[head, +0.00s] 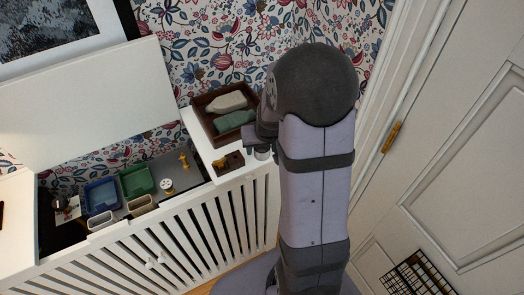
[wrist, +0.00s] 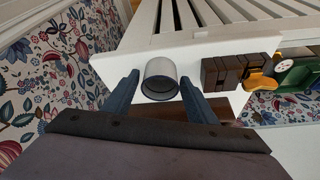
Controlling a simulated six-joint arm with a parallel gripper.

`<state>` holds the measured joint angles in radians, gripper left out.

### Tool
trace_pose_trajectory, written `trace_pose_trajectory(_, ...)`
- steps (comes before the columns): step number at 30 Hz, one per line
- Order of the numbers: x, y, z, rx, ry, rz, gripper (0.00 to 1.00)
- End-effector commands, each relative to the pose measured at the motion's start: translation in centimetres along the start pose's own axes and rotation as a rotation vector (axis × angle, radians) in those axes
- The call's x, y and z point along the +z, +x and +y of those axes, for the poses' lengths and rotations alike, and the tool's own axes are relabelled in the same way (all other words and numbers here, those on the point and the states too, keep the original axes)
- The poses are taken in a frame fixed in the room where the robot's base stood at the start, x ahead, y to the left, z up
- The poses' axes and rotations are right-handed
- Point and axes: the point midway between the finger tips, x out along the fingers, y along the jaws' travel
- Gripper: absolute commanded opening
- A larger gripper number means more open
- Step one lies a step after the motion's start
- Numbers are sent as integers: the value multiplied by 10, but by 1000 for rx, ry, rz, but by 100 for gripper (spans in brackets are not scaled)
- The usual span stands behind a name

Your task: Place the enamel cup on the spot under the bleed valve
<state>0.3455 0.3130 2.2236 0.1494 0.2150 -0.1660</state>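The enamel cup (wrist: 160,69) is pale with a dark inside. In the wrist view it stands between the two fingers of my gripper (wrist: 159,80), its mouth toward the camera. The fingers are very close to its sides; I cannot tell whether they touch it. In the head view the cup (head: 262,154) shows small beside my gripper (head: 254,141), at the right end of the white cabinet top. A small brass fitting (head: 184,160) stands inside the open cabinet and may be the bleed valve. The spot under it is not clear to see.
Blue (head: 101,195) and green (head: 136,180) bins sit in the open slatted cabinet (head: 190,236). A white dial (head: 167,185) is there too.

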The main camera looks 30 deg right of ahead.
Motion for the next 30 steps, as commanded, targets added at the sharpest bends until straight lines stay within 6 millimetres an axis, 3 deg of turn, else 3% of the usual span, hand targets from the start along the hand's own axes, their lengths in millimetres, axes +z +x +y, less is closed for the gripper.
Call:
trace_pose_trajectory(1, 0, 0, 0, 0, 0, 0, 39)
trace_pose_trajectory(4, 0, 0, 0, 0, 0, 0, 16)
trace_pose_trajectory(6, 0, 0, 0, 0, 0, 0, 13)
trace_pose_trajectory(17, -4, -6, 0, -1, 1, 3, 13)
trace_pose_trajectory(30, -28, -65, -2, 0, 0, 6, 13)
